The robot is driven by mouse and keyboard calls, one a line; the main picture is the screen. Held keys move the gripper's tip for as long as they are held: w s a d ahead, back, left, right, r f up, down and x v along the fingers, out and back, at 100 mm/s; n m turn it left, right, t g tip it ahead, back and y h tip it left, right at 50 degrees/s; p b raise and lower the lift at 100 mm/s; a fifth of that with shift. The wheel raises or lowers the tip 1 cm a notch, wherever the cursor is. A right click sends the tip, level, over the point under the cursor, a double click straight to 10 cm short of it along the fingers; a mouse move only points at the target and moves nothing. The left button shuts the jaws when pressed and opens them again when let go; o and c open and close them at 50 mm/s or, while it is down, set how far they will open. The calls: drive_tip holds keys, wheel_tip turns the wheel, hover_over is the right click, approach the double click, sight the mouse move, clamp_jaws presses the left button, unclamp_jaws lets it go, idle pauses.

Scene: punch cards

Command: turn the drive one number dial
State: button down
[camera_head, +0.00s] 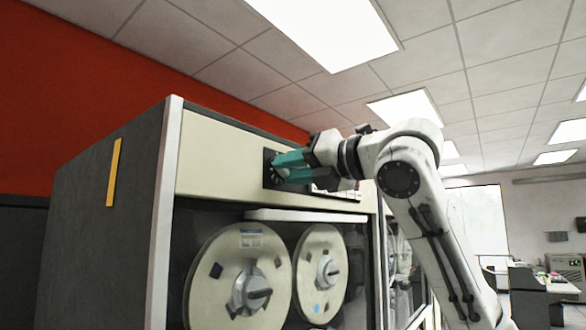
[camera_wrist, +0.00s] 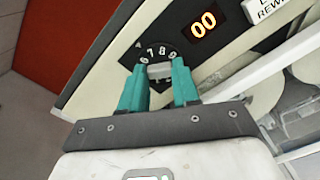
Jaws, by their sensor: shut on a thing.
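The number dial (camera_wrist: 160,70) sits on a black plate with white digits around it, on the upper front panel of the tape drive. In the wrist view the digits 6, 7, 8 and 9 show above the grey knob. My gripper (camera_wrist: 159,75) has its teal fingers shut on the knob, one on each side. In the head view my gripper (camera_head: 278,172) reaches the dark plate (camera_head: 268,157) from the right, and the fingers hide most of the dial. The lower part of the dial is hidden by the gripper in the wrist view.
Two tape reels, a left one (camera_head: 215,285) and a right one (camera_head: 312,265), are on the drive below the panel. A label and white buttons (camera_wrist: 265,10) lie farther right. Desks (camera_head: 545,290) stand far right.

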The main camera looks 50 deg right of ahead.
drive_tip(key=shift+f+n, duration=0.2)
drive_tip(key=shift+n, duration=1.4)
drive_tip(key=c, duration=1.2)
unclamp_jaws()
drive_tip(key=shift+c, duration=0.2)
drive_tip(key=o, duration=0.4)
drive_tip(key=shift+r, duration=0.15)
drive_tip(key=s+b, duration=0.1)
drive_tip(key=s, duration=0.4)
drive_tip(key=s+b, duration=0.1)
drive_tip(key=s, duration=0.4)
drive_tip(key=shift+s+d+b, duration=0.2)
drive_tip(key=shift+s+b, duration=0.2)
